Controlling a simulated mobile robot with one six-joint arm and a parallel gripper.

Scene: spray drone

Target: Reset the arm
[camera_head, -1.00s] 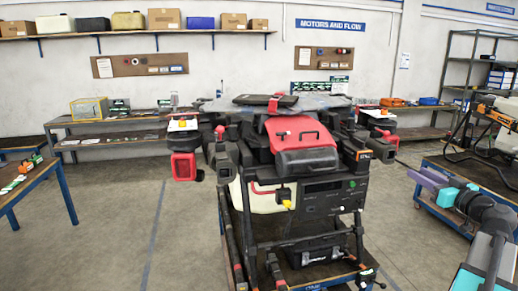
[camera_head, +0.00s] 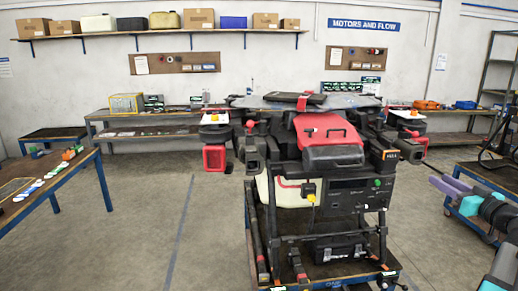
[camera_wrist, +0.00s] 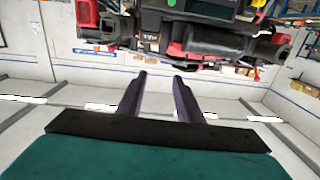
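My gripper (camera_head: 449,186) is at the right edge of the head view, its two purple fingers pointing left towards the drone. In the wrist view my gripper (camera_wrist: 160,88) shows two dark fingers apart with nothing between them. The large spray drone (camera_head: 332,143), black with a red cover, stands on a blue-edged cart (camera_head: 340,270) in the middle of the head view. Parts of the drone (camera_wrist: 205,36) fill the top of the wrist view, which looks upside down. My gripper is apart from the drone, to its right.
A blue-legged table (camera_head: 50,180) with small coloured parts stands at left. A long bench (camera_head: 150,130) and a wall shelf (camera_head: 160,33) with boxes are behind. A blue cart (camera_head: 480,215) and a shelf rack (camera_head: 497,75) are at right. The floor left of the drone is clear.

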